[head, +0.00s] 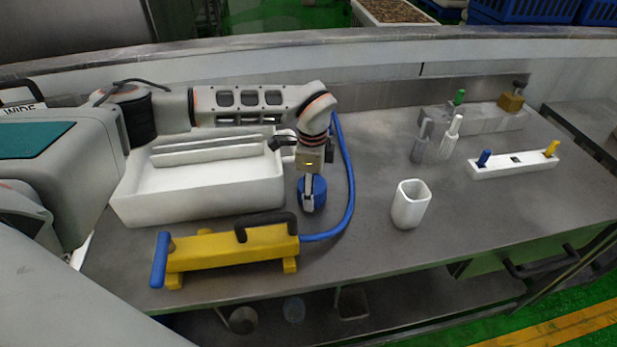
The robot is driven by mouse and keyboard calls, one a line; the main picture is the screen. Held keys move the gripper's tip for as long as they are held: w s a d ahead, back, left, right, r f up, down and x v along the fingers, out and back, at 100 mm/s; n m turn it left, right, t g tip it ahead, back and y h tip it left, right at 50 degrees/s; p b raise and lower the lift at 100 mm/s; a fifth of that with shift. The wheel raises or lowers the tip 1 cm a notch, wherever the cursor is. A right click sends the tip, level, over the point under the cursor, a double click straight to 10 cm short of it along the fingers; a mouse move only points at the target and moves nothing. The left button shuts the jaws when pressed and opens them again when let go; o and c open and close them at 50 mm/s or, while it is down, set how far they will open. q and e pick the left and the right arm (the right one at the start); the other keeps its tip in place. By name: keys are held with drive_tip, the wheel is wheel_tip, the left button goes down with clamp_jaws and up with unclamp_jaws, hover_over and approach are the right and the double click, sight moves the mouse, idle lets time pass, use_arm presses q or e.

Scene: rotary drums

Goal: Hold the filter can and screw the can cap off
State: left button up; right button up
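My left gripper (308,198) points straight down over the table, between the white tray and the white cup. A round blue part (320,192) is directly at its fingertips, which I take to be the filter can or its cap. One finger lies across the near side of the blue part. The other finger is hidden, so I cannot tell whether the gripper is closed on it. Which portion is can and which is cap is too small to tell. My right gripper is not in view.
A white tray (200,203) is to the left. A yellow pump (230,248) with a blue hose (349,190) is in front; the hose curves right of my gripper. A white cup (410,205) stands to the right. Tool racks (515,166) are farther right. The right front table is clear.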

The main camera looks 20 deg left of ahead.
use_arm(q)
drive_tip(key=w+a, duration=0.1)
drive_tip(key=w, duration=0.1)
drive_tip(key=w+a+b, duration=0.1)
drive_tip(key=w, duration=0.1)
drive_tip(key=shift+a, duration=0.3)
drive_tip(key=shift+w+a+f, duration=0.1)
drive_tip(key=shift+f, duration=0.2)
drive_tip(key=shift+f+b, duration=0.15)
drive_tip(key=shift+b, duration=0.15)
drive_tip(key=o, duration=1.2)
drive_tip(key=shift+o, duration=0.2)
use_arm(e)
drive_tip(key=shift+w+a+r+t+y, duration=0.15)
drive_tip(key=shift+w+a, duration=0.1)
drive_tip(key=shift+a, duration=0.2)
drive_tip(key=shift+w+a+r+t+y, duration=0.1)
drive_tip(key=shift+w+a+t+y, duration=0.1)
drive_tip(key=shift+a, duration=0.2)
